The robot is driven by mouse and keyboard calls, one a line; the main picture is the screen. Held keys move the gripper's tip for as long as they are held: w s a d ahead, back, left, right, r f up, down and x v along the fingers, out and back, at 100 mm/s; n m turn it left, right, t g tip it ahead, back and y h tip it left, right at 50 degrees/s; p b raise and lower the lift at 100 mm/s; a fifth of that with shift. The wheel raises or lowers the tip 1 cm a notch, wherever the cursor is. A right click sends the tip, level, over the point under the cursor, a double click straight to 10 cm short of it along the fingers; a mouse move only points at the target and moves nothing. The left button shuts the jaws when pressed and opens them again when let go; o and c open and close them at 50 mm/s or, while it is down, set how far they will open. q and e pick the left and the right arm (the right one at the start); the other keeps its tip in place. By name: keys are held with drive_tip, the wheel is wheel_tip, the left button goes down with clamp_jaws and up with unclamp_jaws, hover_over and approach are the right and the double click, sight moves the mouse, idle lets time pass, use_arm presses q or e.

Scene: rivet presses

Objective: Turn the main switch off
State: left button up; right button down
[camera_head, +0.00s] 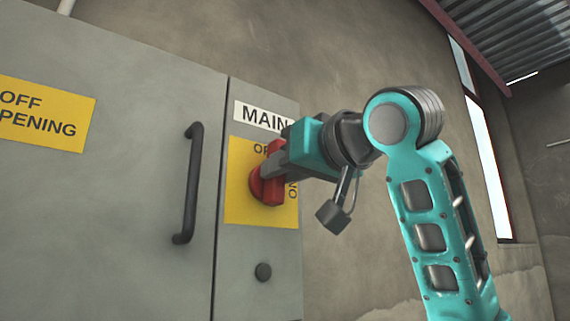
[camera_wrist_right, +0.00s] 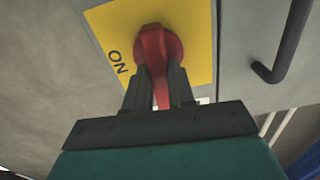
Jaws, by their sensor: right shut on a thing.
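The main switch is a red rotary knob (camera_head: 271,188) on a yellow plate (camera_head: 244,210), below a white "MAIN" label (camera_head: 256,115). Its handle stands roughly upright in the head view. The "OF" lettering shows above the knob and the "ON" lettering to its right, both partly covered by my gripper. My right gripper (camera_head: 274,169) reaches in from the right and is shut on the handle. In the right wrist view the red knob (camera_wrist_right: 158,42) shows between the two dark fingers (camera_wrist_right: 157,82), with "ON" to its left. My left gripper is not in view.
The grey cabinet door (camera_head: 110,200) on the left has a dark vertical handle (camera_head: 190,185), close to the switch panel. A small round dark knob (camera_head: 263,271) sits below the yellow plate. A yellow warning label (camera_head: 45,112) is on the door.

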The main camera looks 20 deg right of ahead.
drive_tip(key=shift+n, duration=0.5)
drive_tip(key=c, duration=1)
unclamp_jaws()
drive_tip(key=shift+o, duration=0.2)
drive_tip(key=b+v, duration=0.2)
drive_tip(key=v, duration=1.1)
